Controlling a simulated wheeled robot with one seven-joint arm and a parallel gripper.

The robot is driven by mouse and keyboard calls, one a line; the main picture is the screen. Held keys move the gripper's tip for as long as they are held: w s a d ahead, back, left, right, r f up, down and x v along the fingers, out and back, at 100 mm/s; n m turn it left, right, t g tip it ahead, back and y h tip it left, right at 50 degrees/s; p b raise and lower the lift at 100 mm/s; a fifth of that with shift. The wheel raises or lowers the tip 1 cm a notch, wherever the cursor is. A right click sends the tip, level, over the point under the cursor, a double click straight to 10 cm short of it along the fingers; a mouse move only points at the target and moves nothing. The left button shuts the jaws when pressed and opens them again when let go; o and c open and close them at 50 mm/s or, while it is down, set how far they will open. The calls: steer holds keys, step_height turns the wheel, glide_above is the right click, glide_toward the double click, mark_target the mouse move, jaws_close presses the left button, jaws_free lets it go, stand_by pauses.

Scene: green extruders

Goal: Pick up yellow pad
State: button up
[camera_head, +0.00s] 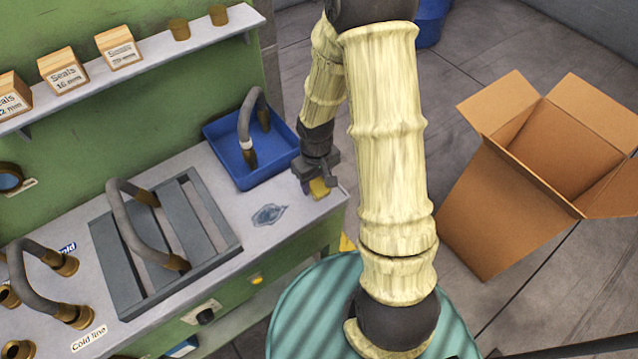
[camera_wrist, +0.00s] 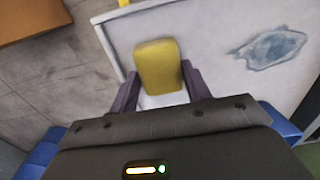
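The yellow pad (camera_head: 320,188) is a small block at the right end of the grey bench top, close to its edge. My gripper (camera_head: 316,178) is right at it, pointing down, and partly hides it. In the wrist view the pad (camera_wrist: 158,66) sits between the two fingertips of my gripper (camera_wrist: 160,80), with a finger along each side. The fingers are apart by about the pad's width. I cannot tell whether they press on it or only stand around it, nor whether it rests on the bench.
A blue tray (camera_head: 222,170) with a hose lies just left of my gripper. A grey slatted rack (camera_head: 105,245) with a hose is further left. A shelf (camera_head: 140,72) with seal boxes runs above. An open cardboard box (camera_head: 500,215) stands on the floor at right.

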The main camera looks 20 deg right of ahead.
mark_target(316, 183)
steer(key=shift+s, duration=0.15)
steer(key=c, duration=0.4)
steer(key=shift+a+r, duration=0.1)
steer(key=shift+a, duration=0.15)
steer(key=shift+c, duration=0.2)
steer(key=r, duration=0.9)
steer(key=shift+d, duration=0.25)
steer(key=shift+a+r, duration=0.2)
steer(key=shift+r, duration=0.2)
steer(key=o, duration=0.4)
steer(key=shift+s, duration=0.1)
steer(key=c, duration=0.3)
steer(key=shift+d, duration=0.15)
